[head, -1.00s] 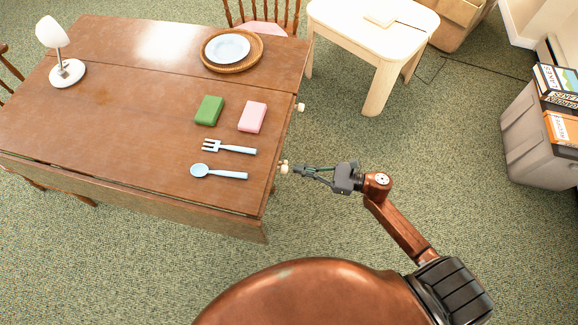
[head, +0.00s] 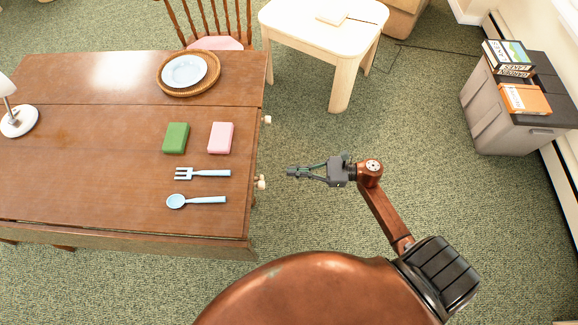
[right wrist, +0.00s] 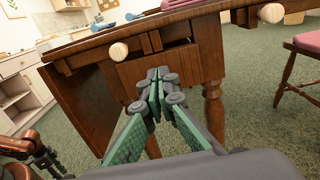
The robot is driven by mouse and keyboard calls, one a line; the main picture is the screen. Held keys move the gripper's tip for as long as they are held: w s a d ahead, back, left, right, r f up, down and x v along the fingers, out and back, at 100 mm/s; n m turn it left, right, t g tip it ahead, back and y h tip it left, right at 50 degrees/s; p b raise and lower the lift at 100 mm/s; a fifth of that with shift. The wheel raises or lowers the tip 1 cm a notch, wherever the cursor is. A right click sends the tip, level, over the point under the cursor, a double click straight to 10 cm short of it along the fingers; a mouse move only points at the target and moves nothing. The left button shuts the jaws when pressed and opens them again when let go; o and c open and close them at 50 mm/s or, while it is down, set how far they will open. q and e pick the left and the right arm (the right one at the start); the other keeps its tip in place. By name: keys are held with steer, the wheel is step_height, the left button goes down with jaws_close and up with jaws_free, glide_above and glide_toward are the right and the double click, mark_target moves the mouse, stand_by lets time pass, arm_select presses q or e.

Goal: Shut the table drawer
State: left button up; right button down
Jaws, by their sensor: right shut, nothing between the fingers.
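The brown wooden table (head: 110,180) is at the left of the head view. Pale round knobs (head: 261,182) stick out close to its right edge, and no open drawer box shows beyond that edge. A dark gap shows under the tabletop; I cannot tell whether the drawer is fully flush. My right gripper (head: 290,172) is shut and empty, right of the near knobs and apart from them. It also shows in the right wrist view (right wrist: 155,82).
On the table are a fork (head: 204,173), a spoon (head: 196,201), green (head: 176,138) and pink (head: 221,138) blocks, a plate (head: 185,71) and a lamp (head: 18,120). A white side table (head: 325,35) and grey bin (head: 500,110) stand beyond clear carpet.

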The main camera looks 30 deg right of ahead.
arm_select(q)
steer(key=w+r, duration=0.1)
steer(key=r+b, duration=0.1)
steer(key=shift+w+a+r, duration=0.3)
steer(key=shift+w+r, duration=0.05)
arm_select(e)
steer(key=x, duration=1.1)
steer(key=shift+w, duration=0.2)
arm_select(q)
steer(key=shift+w+d+r+b, duration=0.25)
steer(key=shift+w+r+b, duration=0.15)
steer(key=shift+r, duration=0.15)
steer(key=shift+w+d+r+b, duration=0.25)
steer(key=shift+r+b, duration=0.1)
steer(key=shift+r, duration=0.15)
arm_select(e)
steer(key=x, duration=0.4)
steer(key=shift+w+a, duration=0.2)
steer(key=shift+r, duration=0.1)
